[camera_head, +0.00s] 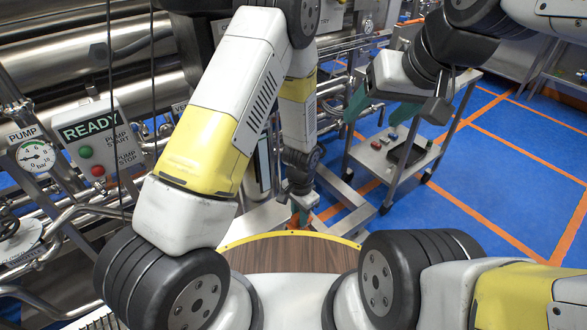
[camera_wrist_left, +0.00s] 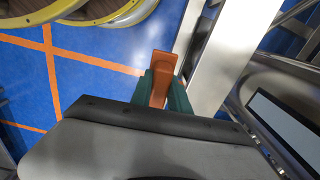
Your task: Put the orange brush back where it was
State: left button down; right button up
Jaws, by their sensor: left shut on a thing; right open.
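My left gripper (camera_head: 300,216) is shut on the orange brush (camera_wrist_left: 160,74). In the left wrist view the brush stands out between the two green fingers (camera_wrist_left: 178,98). In the head view the gripper hangs low in the middle, beside a metal frame, and the brush there is too small to make out clearly. My right gripper (camera_head: 380,108) is open and empty, its green fingers spread apart above the trolley. The place where the brush was cannot be told from these views.
A steel trolley (camera_head: 369,174) with a dark tray (camera_head: 408,152) and a small button box (camera_head: 377,141) stands right of my left gripper. A steel beam (camera_wrist_left: 222,60) runs close beside the brush. Pipes and a READY panel (camera_head: 98,145) are at left. Blue floor (camera_head: 497,165) is clear at right.

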pick_arm(q)
jog(key=shift+w+d+f+m, duration=0.3)
jog(key=shift+w+f, duration=0.3)
jog(key=shift+w, duration=0.15)
jog(key=w+a, duration=0.1)
jog(key=w, duration=0.3)
jog(key=w+a, duration=0.1)
jog(key=w, duration=0.4)
jog(key=w+a+f, duration=0.1)
jog(key=w, duration=0.3)
jog(key=shift+w+f, duration=0.1)
jog(key=shift+w, duration=0.3)
jog(key=shift+w+f, duration=0.2)
jog(key=shift+f, duration=1.55)
jog(key=shift+f, duration=0.1)
jog(key=c, duration=1.3)
grip_release()
jog(key=shift+o, duration=0.2)
notch_tip(320, 180, up, 8)
jog(key=shift+f, duration=0.15)
